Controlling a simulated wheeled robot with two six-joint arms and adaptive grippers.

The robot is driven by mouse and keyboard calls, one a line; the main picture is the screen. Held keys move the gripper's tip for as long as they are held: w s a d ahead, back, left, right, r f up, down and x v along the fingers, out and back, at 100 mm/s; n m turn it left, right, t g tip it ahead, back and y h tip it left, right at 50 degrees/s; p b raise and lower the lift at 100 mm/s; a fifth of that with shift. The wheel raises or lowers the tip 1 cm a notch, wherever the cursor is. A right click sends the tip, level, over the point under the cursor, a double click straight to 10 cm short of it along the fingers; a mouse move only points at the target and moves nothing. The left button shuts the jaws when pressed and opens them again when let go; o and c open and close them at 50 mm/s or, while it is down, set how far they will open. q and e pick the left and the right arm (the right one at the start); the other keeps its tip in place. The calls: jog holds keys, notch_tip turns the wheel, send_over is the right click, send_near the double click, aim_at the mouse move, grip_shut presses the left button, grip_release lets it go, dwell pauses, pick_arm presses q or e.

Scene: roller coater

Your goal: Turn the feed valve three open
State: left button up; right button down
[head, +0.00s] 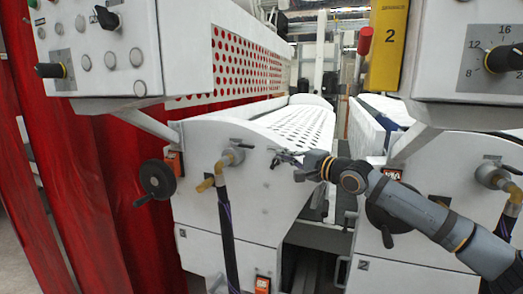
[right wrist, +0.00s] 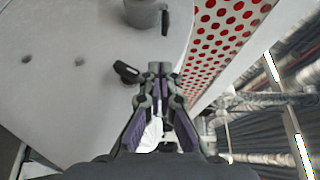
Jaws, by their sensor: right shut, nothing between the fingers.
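A valve (head: 232,157) with a brass-coloured fitting and a small black lever sits on the white front panel of the left machine; a hose hangs from it. A second similar valve (head: 490,175) is on the right machine. My left gripper is out of view.
A black handwheel (head: 157,179) is left of the left valve. Control boxes with knobs overhang at upper left (head: 100,50) and upper right (head: 480,50). A perforated white cover (head: 303,125) lies behind the gripper. A narrow gap separates the machines.

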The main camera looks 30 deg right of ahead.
aim_at(261, 148)
jog(key=p+x, duration=0.2)
jog(key=x, duration=0.1)
jog(key=p+x, duration=0.6)
jog(key=shift+r, duration=0.35)
jog(key=shift+w+a+f, duration=0.15)
jog(key=shift+w+f, duration=0.05)
jog(key=shift+w, duration=0.35)
